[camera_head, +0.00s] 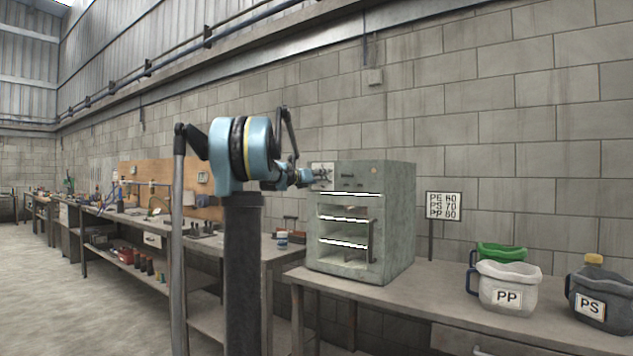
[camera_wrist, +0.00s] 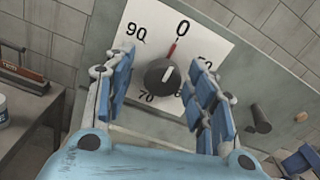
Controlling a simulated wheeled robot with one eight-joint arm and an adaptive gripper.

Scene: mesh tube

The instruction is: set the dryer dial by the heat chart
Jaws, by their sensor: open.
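The dryer (camera_head: 393,225) is a grey cabinet with open shelves on a bench. Its dial (camera_wrist: 163,76) is a black knob on a white plate (camera_wrist: 205,38) numbered 0, 90, 70 and others partly covered by my fingers. A red pointer at the knob points up toward 0. My gripper (camera_wrist: 165,68) is open, its blue fingers on either side of the knob with visible space at both; contact is not evident. In the head view my arm reaches the dryer's upper left front, largely hiding the dial. The heat chart (camera_head: 443,206) lists PE, PS and PP; PS reads 70, the other numbers are blurred.
A white PP jug (camera_head: 507,288), a dark PS jug (camera_head: 603,296) and a green jug (camera_head: 500,252) stand on the bench (camera_head: 430,300) right of the dryer. A small dark peg (camera_wrist: 260,118) sticks out right of the dial. A tool bench (camera_head: 150,225) stands left.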

